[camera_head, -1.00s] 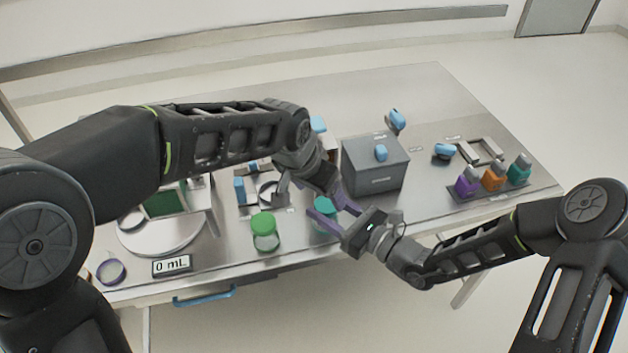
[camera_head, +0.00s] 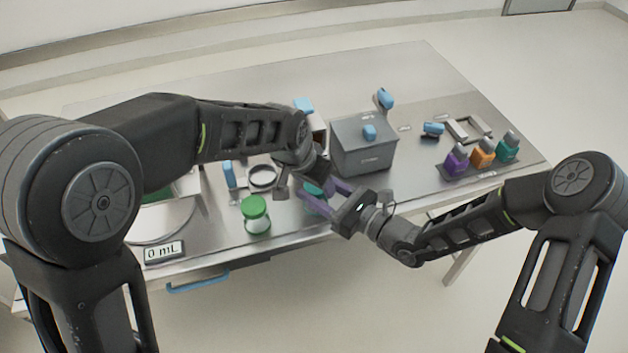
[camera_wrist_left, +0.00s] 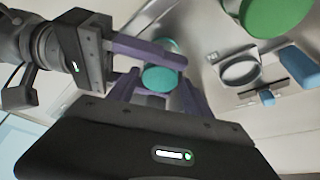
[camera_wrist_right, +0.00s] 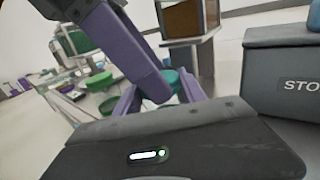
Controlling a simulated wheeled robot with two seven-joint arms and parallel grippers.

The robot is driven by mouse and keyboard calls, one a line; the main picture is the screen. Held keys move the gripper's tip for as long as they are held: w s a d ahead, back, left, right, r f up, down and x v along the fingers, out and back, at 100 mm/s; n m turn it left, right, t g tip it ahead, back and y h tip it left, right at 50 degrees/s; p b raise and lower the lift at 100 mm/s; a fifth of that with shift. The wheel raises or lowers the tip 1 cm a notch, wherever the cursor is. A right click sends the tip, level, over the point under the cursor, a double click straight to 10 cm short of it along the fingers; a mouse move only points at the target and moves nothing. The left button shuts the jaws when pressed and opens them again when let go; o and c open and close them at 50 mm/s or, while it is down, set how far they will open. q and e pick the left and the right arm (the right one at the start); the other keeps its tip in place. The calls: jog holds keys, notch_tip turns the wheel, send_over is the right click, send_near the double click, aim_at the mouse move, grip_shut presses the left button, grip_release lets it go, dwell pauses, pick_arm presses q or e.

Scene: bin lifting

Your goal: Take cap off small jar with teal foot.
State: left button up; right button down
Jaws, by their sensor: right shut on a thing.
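The small jar with teal parts (camera_head: 318,187) is near the front middle of the table, mostly hidden by my grippers. My right gripper (camera_head: 318,200) is shut on it from the right. My left gripper (camera_head: 322,175) is over it from above. In the left wrist view a round teal cap (camera_wrist_left: 163,56) lies between the spread fingers of my left gripper (camera_wrist_left: 160,80), which look open. Whether they touch it I cannot tell. In the right wrist view teal (camera_wrist_right: 172,80) shows between my right fingers (camera_wrist_right: 160,85), with a left finger crossing above.
A green-capped jar (camera_head: 257,218) stands close by on the left. A grey box (camera_head: 362,155) with a blue handle is just behind. A rack of purple, orange and teal bottles (camera_head: 470,170) is at right. A display reading 0 mL (camera_head: 163,252) is at front left.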

pick_arm(q)
jog(key=c, duration=1.1)
jog(key=shift+r, duration=0.15)
